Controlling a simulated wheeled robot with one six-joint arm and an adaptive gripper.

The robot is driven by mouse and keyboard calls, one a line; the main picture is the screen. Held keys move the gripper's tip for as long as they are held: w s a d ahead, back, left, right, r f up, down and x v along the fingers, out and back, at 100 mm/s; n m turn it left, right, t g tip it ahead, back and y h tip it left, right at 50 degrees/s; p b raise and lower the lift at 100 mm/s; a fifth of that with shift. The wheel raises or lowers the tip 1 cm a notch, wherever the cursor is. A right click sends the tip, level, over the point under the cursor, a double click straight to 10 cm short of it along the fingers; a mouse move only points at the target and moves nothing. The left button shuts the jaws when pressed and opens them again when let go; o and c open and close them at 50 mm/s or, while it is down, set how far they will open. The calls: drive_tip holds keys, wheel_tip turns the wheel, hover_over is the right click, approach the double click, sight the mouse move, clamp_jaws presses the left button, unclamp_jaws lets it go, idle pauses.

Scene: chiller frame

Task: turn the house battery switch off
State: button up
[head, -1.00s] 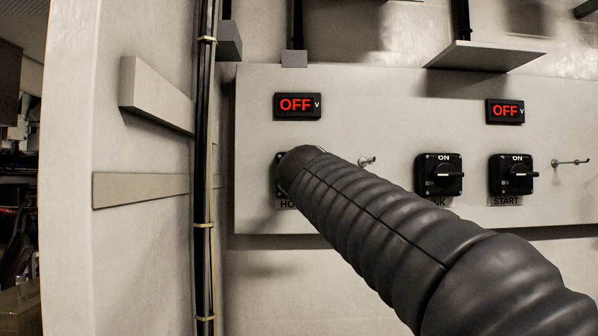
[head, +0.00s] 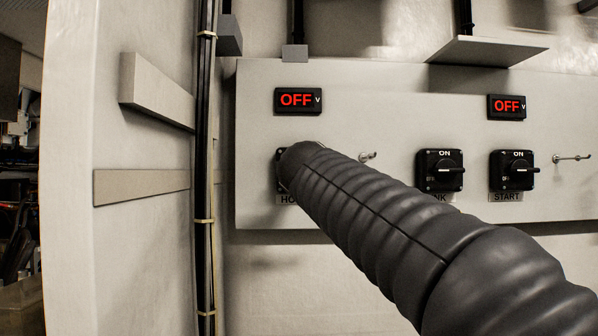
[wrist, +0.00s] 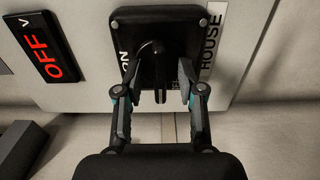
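The house battery switch is a black square unit (wrist: 130,20) with a black handle (wrist: 157,55), labelled HOUSE (wrist: 212,45) in the wrist view. Its ON mark is on the left side there, and the handle runs up and down the picture, not towards ON. My gripper (wrist: 158,77) is open, with one finger on each side of the handle. Gaps show between the fingers and the handle, but contact at the tips is unclear. In the head view my arm hides most of the switch and the whole gripper. The display above it (head: 298,101) reads OFF in red.
Two similar switches, the middle one (head: 439,171) and START (head: 514,171), are to the right on the same pale panel (head: 390,110). A small metal hook (head: 368,156) sticks out near my arm. Black cables (head: 205,180) run down the wall at left.

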drive_tip(key=s, duration=1.2)
idle(0.4)
drive_tip(key=s+d+f+m+g, duration=0.25)
drive_tip(key=f+m+g, duration=0.2)
drive_tip(key=f, duration=0.85)
drive_tip(key=s+d+f+m+g, duration=0.1)
drive_tip(key=s+f+m+g, duration=0.3)
drive_tip(key=f, duration=0.9)
drive_tip(key=s+d+f+m+g, duration=0.2)
drive_tip(key=s+d+f+m, duration=0.2)
drive_tip(key=s+f, duration=0.4)
drive_tip(key=s+d+f+m+g, duration=0.2)
drive_tip(key=s+d+f+m, duration=0.3)
drive_tip(key=s+f, duration=0.3)
wheel_tip(320, 180, down, 3)
drive_tip(key=shift+s+d+f+m, duration=0.2)
drive_tip(key=shift+s+d+m, duration=0.05)
drive_tip(key=shift+s+m, duration=0.1)
